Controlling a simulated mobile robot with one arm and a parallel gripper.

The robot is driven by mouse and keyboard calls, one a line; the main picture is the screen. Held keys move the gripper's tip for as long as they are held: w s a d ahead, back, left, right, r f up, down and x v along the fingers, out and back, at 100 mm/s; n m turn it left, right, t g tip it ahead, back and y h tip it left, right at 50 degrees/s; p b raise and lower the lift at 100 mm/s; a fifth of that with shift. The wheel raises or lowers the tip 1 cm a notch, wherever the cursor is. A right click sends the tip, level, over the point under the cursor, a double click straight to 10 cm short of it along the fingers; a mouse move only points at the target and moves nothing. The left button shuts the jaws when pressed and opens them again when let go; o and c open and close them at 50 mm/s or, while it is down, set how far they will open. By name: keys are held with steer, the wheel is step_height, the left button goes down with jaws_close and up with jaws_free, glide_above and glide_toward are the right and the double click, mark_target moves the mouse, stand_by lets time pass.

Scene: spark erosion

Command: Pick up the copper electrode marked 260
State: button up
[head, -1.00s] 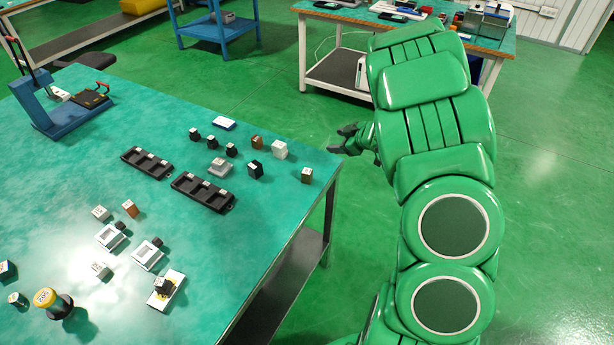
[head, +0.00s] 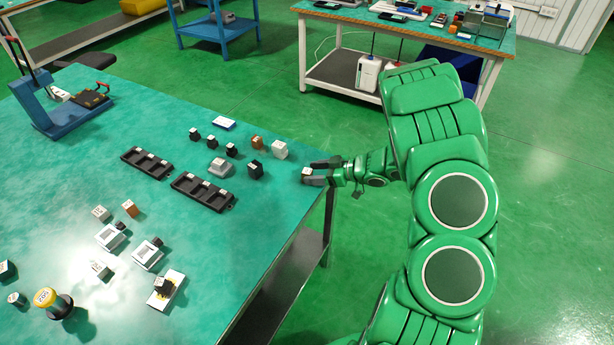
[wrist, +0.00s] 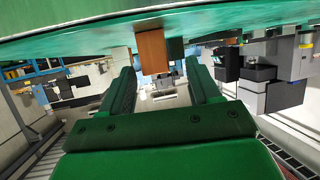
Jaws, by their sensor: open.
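A small copper block with a white label on top (head: 307,170) stands at the right edge of the green table. The label is too small to read, so I cannot tell whether it says 260. My gripper (head: 317,171) is open at table height, its fingers reaching in from the right on either side of this block. In the wrist view, which looks upside down, the copper block (wrist: 152,52) shows between and ahead of the open fingertips (wrist: 162,75). Other copper blocks stand near the back group (head: 257,142) and at the front left (head: 130,208).
A white block (head: 279,149) and a black block (head: 255,169) stand left of my gripper. Two black racks (head: 203,192) lie farther left. The table edge runs just below my gripper. A yellow-topped stamp (head: 58,302) stands at the front left.

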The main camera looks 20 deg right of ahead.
steer(key=shift+x, duration=2.6)
steer(key=shift+w+d, duration=0.1)
steer(key=shift+d, duration=0.05)
steer(key=shift+c, duration=0.4)
jaws_close()
